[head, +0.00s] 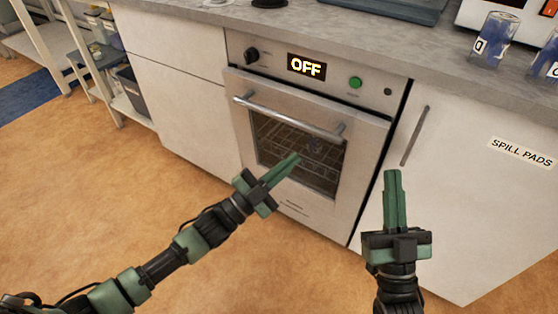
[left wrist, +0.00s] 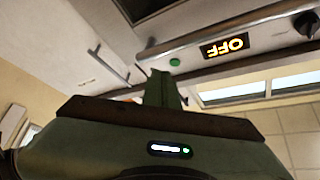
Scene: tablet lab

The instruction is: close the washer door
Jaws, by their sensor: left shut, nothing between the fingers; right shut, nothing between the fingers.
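The washer (head: 325,85) is the steel appliance built in under the counter, with an "OFF" display, a black knob and a green button. Its door (head: 240,115) has a bar handle (head: 290,118) and a dark window with a wire rack behind it. The door stands upright, shut or nearly shut; I cannot tell if a small gap remains. The handle also shows in the left wrist view (left wrist: 215,35). My left gripper (head: 296,157) is shut and empty, in front of the window, below the handle. My right gripper (head: 392,173) is shut and empty, right of the door.
A white cabinet labelled "SPILL PADS" (head: 465,185) with a vertical handle (head: 414,137) is to the right. A plain white cabinet (head: 180,120) is to the left. Blue-filled jars (head: 494,40) stand on the counter (head: 400,45). The floor (head: 90,190) ahead is clear.

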